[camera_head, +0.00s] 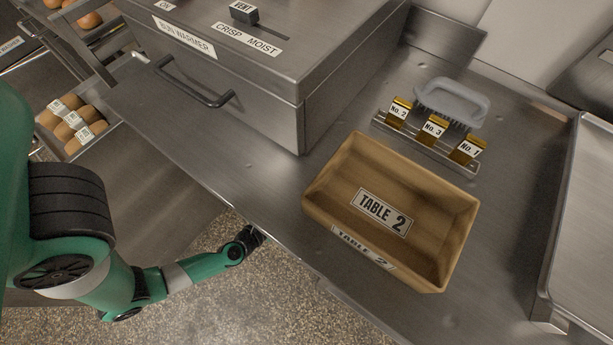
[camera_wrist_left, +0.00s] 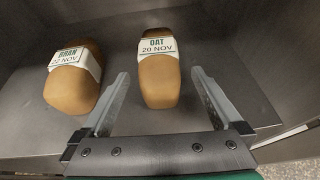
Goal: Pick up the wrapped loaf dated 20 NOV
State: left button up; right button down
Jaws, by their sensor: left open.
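The wrapped loaf labelled OAT 20 NOV (camera_wrist_left: 159,82) lies on a dark metal surface in the left wrist view, its pale paper band across the far part. My left gripper (camera_wrist_left: 160,75) is open, and its two fingers appear on either side of the loaf in the picture. A second wrapped loaf, BRAN 22 NOV (camera_wrist_left: 72,86), lies to the left, outside the left finger. In the head view my left arm reaches the counter's front edge, and its fingers are hidden. My right gripper is not in view.
A wooden TABLE 2 tray (camera_head: 460,225) stands empty on the steel counter (camera_head: 190,165). A bun warmer (camera_head: 260,75) and a rack of numbered tags (camera_head: 432,130) stand behind it. Several wrapped loaves (camera_head: 72,124) lie at the far left. Dark metal walls surround the loaves in the wrist view.

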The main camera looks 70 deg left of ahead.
pick_arm(q)
jog(key=x, duration=0.4)
jog(key=shift+w+r+b, duration=0.1)
jog(key=shift+b, duration=0.25)
jog(key=shift+a+b+x, duration=0.2)
jog(key=shift+b+x, duration=0.45)
jog(key=shift+x, duration=2.4)
jog(key=shift+r, duration=0.2)
jog(key=shift+c, duration=0.4)
jog(key=c, duration=1.3)
jog(key=shift+r, duration=0.2)
